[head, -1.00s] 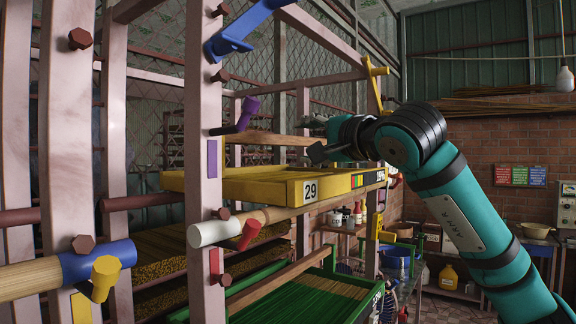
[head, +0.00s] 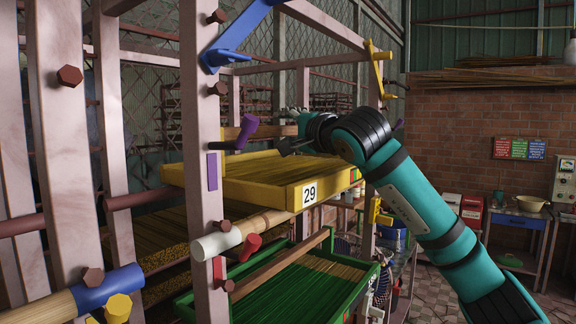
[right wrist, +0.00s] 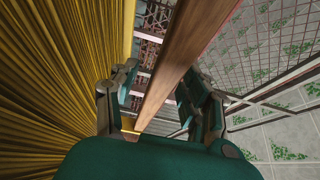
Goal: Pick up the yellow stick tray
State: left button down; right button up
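The yellow stick tray (head: 300,187), marked 29, lies on the rack with yellow sticks (head: 265,170) in it. A wooden bar (head: 262,133) runs above its far side. My right gripper (head: 288,146) is over the tray's far part near this bar. In the right wrist view, the wooden bar (right wrist: 172,65) passes between the parted fingers of my right gripper (right wrist: 160,98), which look open. Yellow sticks (right wrist: 60,75) fill the left of that view. I cannot tell whether the fingers touch the bar. My left gripper is not in view.
A green tray (head: 345,307) with green sticks is below the yellow one. A pale rack post (head: 204,115) with pegs stands in front at left. A white-ended roller (head: 220,243) juts out near the tray. Tiled floor (head: 425,302) is open at right.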

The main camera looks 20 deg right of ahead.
jog(key=c, duration=0.4)
grip_shut()
jog(key=shift+r, duration=0.1)
notch_tip(320, 180, up, 10)
jog(key=shift+a+f+b, duration=0.1)
jog(key=shift+f+b, duration=0.05)
jog(key=shift+b, duration=0.8)
